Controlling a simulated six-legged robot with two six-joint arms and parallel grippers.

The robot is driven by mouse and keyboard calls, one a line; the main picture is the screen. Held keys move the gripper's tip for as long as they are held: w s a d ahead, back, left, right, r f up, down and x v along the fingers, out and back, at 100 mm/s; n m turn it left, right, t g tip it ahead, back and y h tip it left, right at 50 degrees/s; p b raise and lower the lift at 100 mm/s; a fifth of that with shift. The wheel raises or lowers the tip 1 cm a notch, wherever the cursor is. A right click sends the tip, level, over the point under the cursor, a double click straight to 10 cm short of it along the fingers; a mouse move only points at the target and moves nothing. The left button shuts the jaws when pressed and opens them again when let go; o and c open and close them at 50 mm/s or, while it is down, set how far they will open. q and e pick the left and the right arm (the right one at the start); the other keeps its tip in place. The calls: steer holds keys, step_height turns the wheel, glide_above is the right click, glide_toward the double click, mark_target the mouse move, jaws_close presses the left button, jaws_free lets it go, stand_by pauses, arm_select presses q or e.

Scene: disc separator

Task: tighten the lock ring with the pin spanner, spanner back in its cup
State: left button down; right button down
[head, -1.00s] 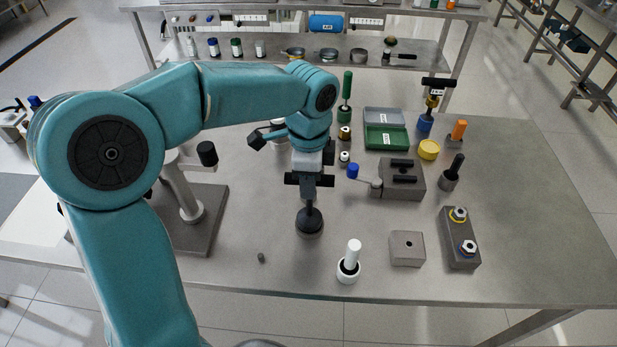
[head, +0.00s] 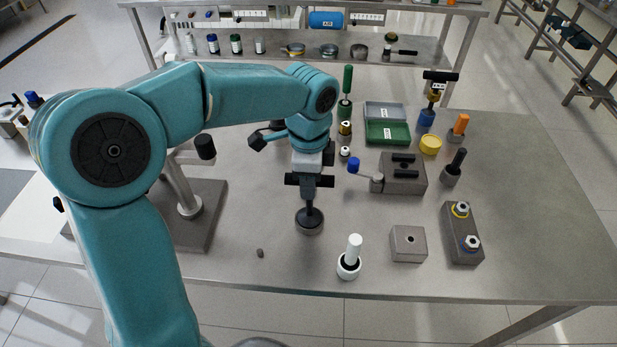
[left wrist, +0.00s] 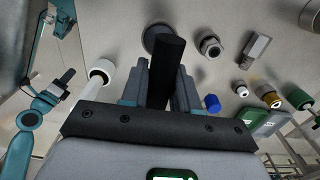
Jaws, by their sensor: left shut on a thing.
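My left gripper (head: 310,186) is shut on the black upright handle of a tool that looks like the pin spanner (left wrist: 167,62). The tool's dark flared lower end (head: 309,214) meets a round grey piece (head: 309,230) on the bench. I cannot tell whether this piece is the spanner's cup or the seat of the lock ring, and no lock ring can be made out there. The dark round end also shows beyond the fingers in the left wrist view. My right gripper (left wrist: 64,78) seems to show small at the left of the wrist view, its jaws unclear.
A white cup with a white handle (head: 349,266) stands front right of the tool. A grey block with a hole (head: 408,244) and a block with yellow and blue rings (head: 462,246) lie further right. The blue-knobbed fixture (head: 403,174) stands behind. A stand (head: 190,205) is at left.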

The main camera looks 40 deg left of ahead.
arm_select(q)
steer(key=c, duration=1.3)
jaws_free()
steer(key=shift+f, duration=0.15)
steer(key=o, duration=0.5)
step_height(320, 180, up, 20)
steer(key=p, duration=0.6)
steer(key=shift+r+p, duration=0.25)
steer(key=shift+p, duration=0.05)
